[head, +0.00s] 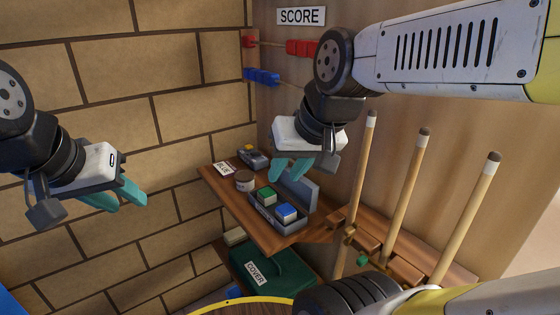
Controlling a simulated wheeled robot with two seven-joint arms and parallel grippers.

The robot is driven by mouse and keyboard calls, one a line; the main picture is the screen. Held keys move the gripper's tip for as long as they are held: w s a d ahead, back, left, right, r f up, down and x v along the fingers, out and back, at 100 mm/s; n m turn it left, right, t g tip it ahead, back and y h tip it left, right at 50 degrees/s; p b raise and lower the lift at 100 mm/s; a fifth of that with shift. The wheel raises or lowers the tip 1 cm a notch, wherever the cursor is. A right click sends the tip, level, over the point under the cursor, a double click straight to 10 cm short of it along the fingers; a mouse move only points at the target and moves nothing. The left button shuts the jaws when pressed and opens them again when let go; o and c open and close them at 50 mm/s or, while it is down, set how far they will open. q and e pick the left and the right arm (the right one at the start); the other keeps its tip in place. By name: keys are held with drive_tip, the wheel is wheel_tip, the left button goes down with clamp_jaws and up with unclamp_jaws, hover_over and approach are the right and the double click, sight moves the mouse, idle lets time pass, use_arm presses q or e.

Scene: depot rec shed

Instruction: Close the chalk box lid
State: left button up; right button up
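The chalk box (264,216) is a small grey box on the wooden shelf. Its lid (298,188) stands raised along the back right side, so the box is open. A green chalk cube (267,194) and a blue chalk cube (286,211) sit inside. My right gripper (288,178) has teal fingers with their tips apart and nothing between them. In the picture it is just above the lid, covering a little near its top; I cannot tell whether it touches. My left gripper (124,205) is open and empty, off to the left before the brick wall.
On the shelf (223,193) stand a round tin (245,180), a grey-and-yellow item (253,157) and a small card (223,169). Cues (403,205) stand in a rack at right. A green case marked COVER (275,272) lies below. Score beads (262,77) hang above.

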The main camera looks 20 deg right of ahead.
drive_tip(key=w+d+m+h, duration=0.1)
drive_tip(key=w+m, duration=0.1)
drive_tip(key=w, duration=0.1)
drive_tip(key=w+d+r+m+g+h, duration=0.1)
drive_tip(key=w+d+m, duration=0.1)
drive_tip(key=w, duration=0.2)
drive_tip(key=w+d+m+g, duration=0.1)
drive_tip(key=w+m, duration=0.1)
drive_tip(key=w, duration=0.2)
drive_tip(key=shift+w+d+r+h, duration=0.15)
drive_tip(key=shift+d+r+h, duration=0.15)
drive_tip(key=shift+h, duration=0.1)
clamp_jaws()
drive_tip(key=w+d+f+m+g+h, duration=0.1)
drive_tip(key=w+d+m+h, duration=0.1)
drive_tip(key=w+m, duration=0.3)
drive_tip(key=w+d+f+m+g+h, duration=0.1)
drive_tip(key=w+d+m+h, duration=0.1)
drive_tip(key=w, duration=0.6)
drive_tip(key=shift+m, duration=0.5)
drive_tip(key=f, duration=0.9)
drive_tip(key=shift+w+d+f, duration=0.15)
drive_tip(key=shift+w+d, duration=0.1)
drive_tip(key=shift+d, duration=0.1)
drive_tip(key=shift+a, duration=0.1)
